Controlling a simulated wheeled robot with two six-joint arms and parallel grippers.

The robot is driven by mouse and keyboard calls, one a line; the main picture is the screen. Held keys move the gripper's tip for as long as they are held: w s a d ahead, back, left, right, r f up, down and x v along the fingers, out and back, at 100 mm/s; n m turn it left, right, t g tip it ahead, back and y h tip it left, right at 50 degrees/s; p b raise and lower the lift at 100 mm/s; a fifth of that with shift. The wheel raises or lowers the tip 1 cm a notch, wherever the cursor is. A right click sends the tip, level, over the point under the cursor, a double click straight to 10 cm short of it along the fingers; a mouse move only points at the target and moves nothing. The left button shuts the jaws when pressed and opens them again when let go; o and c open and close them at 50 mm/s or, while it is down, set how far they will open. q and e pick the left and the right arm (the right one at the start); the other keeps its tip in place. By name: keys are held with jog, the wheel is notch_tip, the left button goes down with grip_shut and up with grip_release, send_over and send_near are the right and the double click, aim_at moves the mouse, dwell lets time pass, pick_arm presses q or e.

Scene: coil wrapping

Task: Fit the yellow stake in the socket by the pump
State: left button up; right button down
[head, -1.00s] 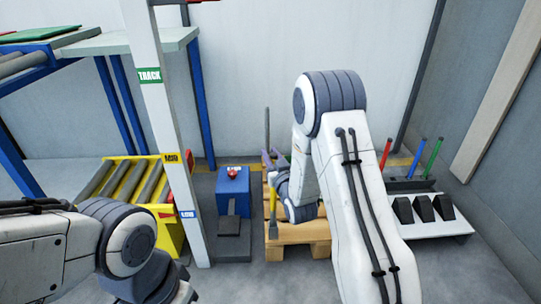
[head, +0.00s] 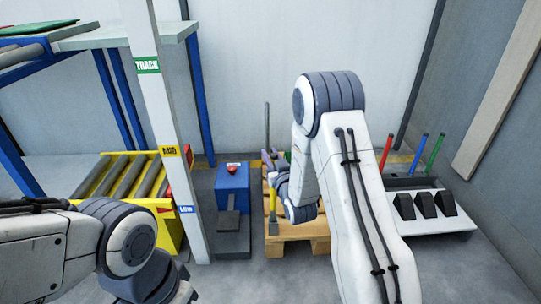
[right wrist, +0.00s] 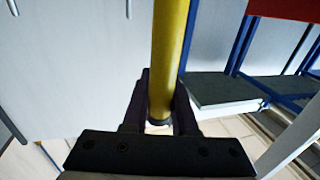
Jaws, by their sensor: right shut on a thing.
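The yellow stake (head: 273,205) stands roughly upright in the head view, at the left edge of a wooden pallet (head: 300,229). My right gripper (right wrist: 161,98) is shut on the yellow stake (right wrist: 168,50), which runs up between its dark fingers in the right wrist view. My right arm and wrist hide much of the pallet and most of the gripper in the head view. I cannot tell whether the stake's lower end touches anything. I cannot make out a pump or its socket for certain. My left gripper is out of the picture.
A blue box with a red button (head: 232,169) stands left of the pallet. A tall white post (head: 165,110) and a yellow roller conveyor (head: 125,175) are further left.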

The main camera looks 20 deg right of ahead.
jog(key=shift+f+b, duration=2.3)
jog(key=shift+f, duration=0.45)
jog(key=c, duration=0.6)
grip_release()
jog(key=shift+s, duration=0.1)
jog(key=shift+s+a+p, duration=0.1)
jog(key=shift+s+p, duration=2.6)
jog(key=shift+s, duration=2.4)
